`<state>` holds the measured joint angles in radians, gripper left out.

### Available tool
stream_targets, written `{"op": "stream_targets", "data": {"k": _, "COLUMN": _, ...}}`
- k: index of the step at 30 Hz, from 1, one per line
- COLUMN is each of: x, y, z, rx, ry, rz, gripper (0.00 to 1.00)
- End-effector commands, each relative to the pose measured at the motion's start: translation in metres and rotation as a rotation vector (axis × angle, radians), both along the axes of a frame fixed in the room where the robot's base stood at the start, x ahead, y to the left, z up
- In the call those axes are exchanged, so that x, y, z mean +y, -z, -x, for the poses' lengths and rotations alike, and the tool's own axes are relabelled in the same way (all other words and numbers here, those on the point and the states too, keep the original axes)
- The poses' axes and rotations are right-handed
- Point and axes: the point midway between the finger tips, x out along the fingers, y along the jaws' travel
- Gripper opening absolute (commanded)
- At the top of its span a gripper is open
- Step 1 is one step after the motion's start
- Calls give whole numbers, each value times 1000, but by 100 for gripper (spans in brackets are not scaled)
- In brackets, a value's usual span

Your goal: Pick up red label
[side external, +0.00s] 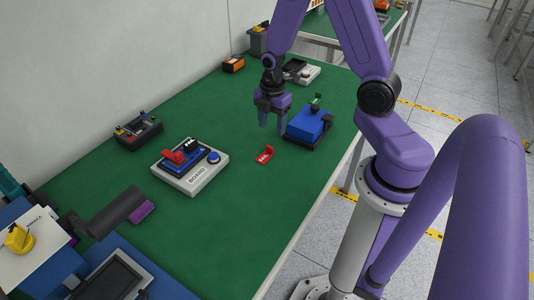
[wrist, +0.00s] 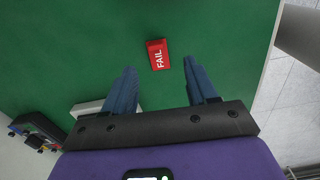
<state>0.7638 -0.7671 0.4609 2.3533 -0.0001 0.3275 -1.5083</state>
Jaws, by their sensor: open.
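The red label (side external: 264,155) lies on the green table mat (side external: 235,185), in front of and below my gripper in the side view. In the wrist view the red label (wrist: 157,55) shows white "FAIL" lettering and lies ahead of the fingertips, between their lines. My gripper (side external: 272,125) is open and empty, pointing down above the mat, apart from the label. In the wrist view both blue fingers of my gripper (wrist: 160,75) are spread with nothing between them.
A board marked "BOARD" (side external: 190,181) with red and blue parts stands left of the label. A blue block on a dark base (side external: 308,124) stands close right of my gripper. Mat around the label is clear.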

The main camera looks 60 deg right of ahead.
Motion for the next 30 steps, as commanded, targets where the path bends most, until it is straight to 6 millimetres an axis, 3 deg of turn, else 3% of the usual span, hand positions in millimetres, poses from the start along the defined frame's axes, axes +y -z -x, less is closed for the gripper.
{"op": "stream_targets", "data": {"k": 6, "x": 0, "y": 26, "z": 0, "rx": 3, "ry": 0, "rz": 0, "gripper": 57}}
{"op": "stream_targets", "data": {"k": 16, "x": 1, "y": 42, "z": -1, "rx": 1, "ry": 0, "rz": 0, "gripper": 57}}
{"op": "stream_targets", "data": {"k": 30, "x": 3, "y": 86, "z": -8, "rx": 1, "ry": 0, "rz": 0, "gripper": 57}}
